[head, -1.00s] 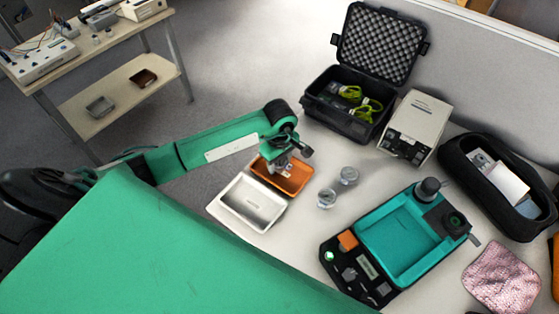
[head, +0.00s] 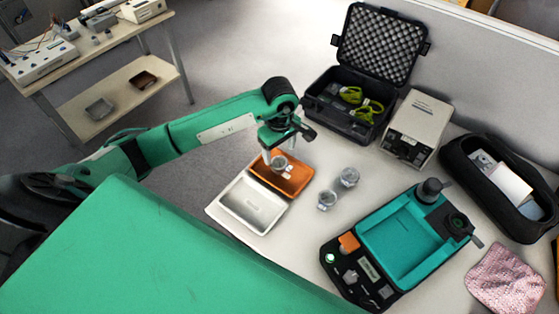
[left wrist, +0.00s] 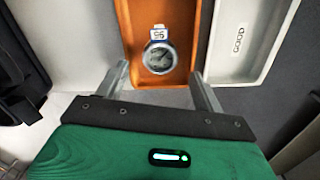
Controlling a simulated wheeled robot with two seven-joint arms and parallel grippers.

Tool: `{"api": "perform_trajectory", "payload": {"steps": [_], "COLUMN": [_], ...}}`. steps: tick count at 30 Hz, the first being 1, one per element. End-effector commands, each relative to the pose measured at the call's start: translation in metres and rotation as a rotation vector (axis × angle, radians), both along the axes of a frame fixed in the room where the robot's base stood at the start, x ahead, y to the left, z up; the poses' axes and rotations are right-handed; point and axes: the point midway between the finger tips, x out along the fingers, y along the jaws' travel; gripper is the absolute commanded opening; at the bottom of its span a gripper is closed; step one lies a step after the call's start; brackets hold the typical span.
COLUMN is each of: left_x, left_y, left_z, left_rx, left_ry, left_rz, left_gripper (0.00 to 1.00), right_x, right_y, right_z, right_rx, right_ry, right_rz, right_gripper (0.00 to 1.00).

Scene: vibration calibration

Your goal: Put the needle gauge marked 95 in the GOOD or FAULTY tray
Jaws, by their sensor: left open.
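The needle gauge marked 95 (left wrist: 159,55) lies in the orange tray, dial up, its tag readable in the left wrist view. In the head view the gauge (head: 279,162) shows just below my left gripper. My left gripper (left wrist: 160,82) is open and empty, its two fingers apart with the gauge beyond and between them. The orange tray (head: 299,182) is beside the white tray (head: 234,211). The white tray (left wrist: 245,72) bears the label GOOD in the left wrist view. The orange tray's label cannot be read. My right gripper is not in view.
Two other gauges (head: 349,177) (head: 327,200) stand on the table right of the trays. A teal-and-black calibration device (head: 400,245), an open black case (head: 345,125), a white box instrument (head: 417,128), a black pouch (head: 497,188) and a pink cloth (head: 505,279) fill the right side.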

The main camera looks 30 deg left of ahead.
Motion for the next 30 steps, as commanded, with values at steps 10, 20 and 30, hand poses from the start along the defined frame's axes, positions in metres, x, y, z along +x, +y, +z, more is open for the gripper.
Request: {"api": "perform_trajectory", "payload": {"steps": [10, 20, 30], "left_x": [0.0, 0.0, 0.0], "left_y": [0.0, 0.0, -0.001], "left_z": [0.05, 0.055, 0.055], "left_rx": [0.001, -0.001, -0.001], "left_ry": [-0.001, 0.001, 0.001], "left_rz": [0.0, 0.0, 0.0], "left_gripper": [0.69, 0.69, 0.69], "right_x": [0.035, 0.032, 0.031], "right_y": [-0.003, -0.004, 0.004], "right_z": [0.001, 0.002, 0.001], "right_rx": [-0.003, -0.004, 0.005], "right_ry": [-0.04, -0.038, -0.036], "right_rz": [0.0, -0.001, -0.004], "right_gripper": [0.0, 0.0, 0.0]}}
